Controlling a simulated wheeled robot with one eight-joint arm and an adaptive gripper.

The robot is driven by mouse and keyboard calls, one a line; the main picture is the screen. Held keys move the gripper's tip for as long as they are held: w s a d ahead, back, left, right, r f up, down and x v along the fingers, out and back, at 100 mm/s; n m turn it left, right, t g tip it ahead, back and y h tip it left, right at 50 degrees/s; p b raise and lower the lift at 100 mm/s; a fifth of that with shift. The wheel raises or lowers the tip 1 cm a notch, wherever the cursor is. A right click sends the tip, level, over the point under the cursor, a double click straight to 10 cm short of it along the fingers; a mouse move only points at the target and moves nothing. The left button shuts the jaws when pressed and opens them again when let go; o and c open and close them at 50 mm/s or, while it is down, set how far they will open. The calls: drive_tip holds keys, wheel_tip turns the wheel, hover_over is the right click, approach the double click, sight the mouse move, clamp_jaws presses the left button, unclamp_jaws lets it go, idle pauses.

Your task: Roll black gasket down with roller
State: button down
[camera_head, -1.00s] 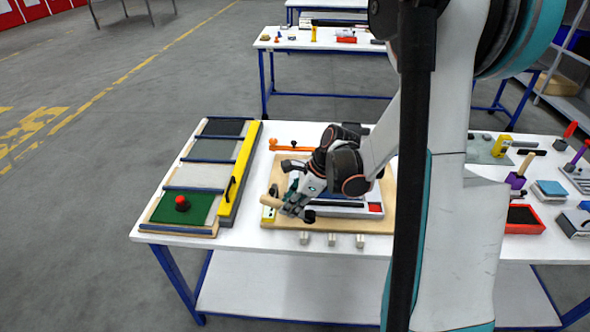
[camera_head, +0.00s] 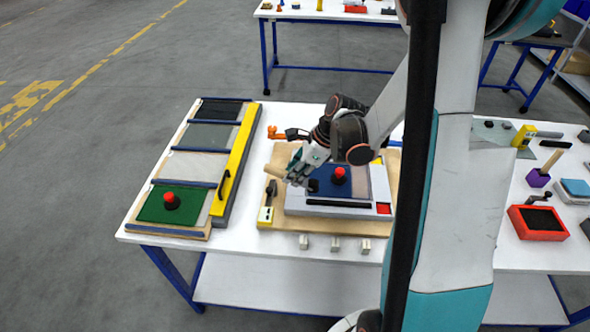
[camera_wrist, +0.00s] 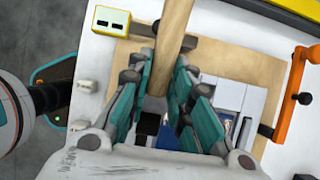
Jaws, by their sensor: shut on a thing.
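My gripper (camera_head: 303,172) is shut on a pale wooden handle (camera_head: 274,171), likely the roller's. The handle runs between the fingers in the wrist view (camera_wrist: 172,45). A small dark part (camera_head: 314,185) shows just below the fingers in the head view; I cannot tell whether it is the roller head. The gripper is over the left edge of a white fixture (camera_head: 330,208) that holds a blue panel (camera_head: 352,188) with a red knob (camera_head: 339,174). I cannot make out the black gasket clearly. The fixture's back is partly hidden by my arm.
A rack with a green panel (camera_head: 160,205) and a yellow bar (camera_head: 235,165) stands left. An orange clamp (camera_head: 275,133) lies behind. A red tray (camera_head: 538,222) is right.

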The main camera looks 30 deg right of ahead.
sight(309, 182)
drive_tip(key=shift+w+d+f+b, duration=0.15)
drive_tip(key=shift+f+b, duration=0.2)
drive_tip(key=shift+f, duration=0.5)
wheel_tip(309, 182, down, 2)
drive_tip(key=shift+f+b, duration=0.1)
drive_tip(key=shift+b, duration=0.65)
drive_tip(key=shift+f+b, duration=0.55)
drive_tip(key=shift+b, duration=0.05)
drive_tip(key=shift+f+b, duration=0.5)
drive_tip(key=shift+b, duration=0.3)
drive_tip(key=shift+s+d, duration=0.25)
drive_tip(key=shift+s, duration=0.05)
idle(0.7)
drive_tip(key=shift+s+d, duration=0.2)
drive_tip(key=shift+d, duration=0.05)
drive_tip(key=shift+s+d+b, duration=0.2)
drive_tip(key=shift+d+b, duration=0.2)
idle(1.6)
drive_tip(key=shift+s+d, duration=0.2)
drive_tip(key=shift+d, duration=0.05)
drive_tip(key=shift+s+d, duration=0.2)
drive_tip(key=shift+d, duration=0.1)
